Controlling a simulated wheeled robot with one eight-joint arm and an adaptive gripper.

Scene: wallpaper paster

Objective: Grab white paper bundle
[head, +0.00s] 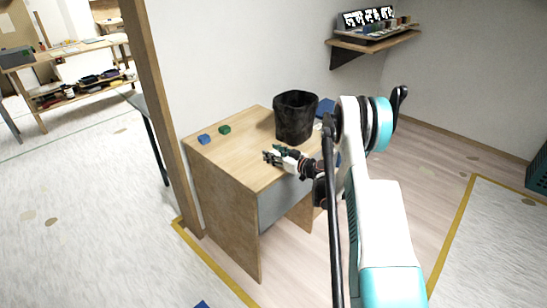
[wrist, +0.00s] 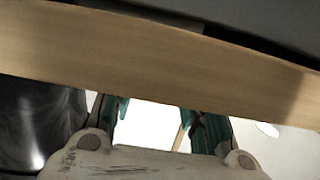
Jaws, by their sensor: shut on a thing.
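My gripper (head: 270,156) is over the wooden desk top in the head view, in front of the black bin. In the wrist view its two teal fingers (wrist: 158,115) stand apart on either side of a bright white thing. This looks like the white paper bundle (wrist: 150,124), and my gripper is shut on it. The bundle's lower part is hidden behind the gripper's pale body. In the head view the bundle is too small to tell from the gripper's own white parts.
The desk (head: 245,135) bears a black bin (head: 295,118), which is close behind the gripper. A blue block (head: 204,139) and a green block (head: 224,129) lie on its left part. A wooden post (head: 160,110) stands to the left. A wall shelf (head: 375,38) is at upper right.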

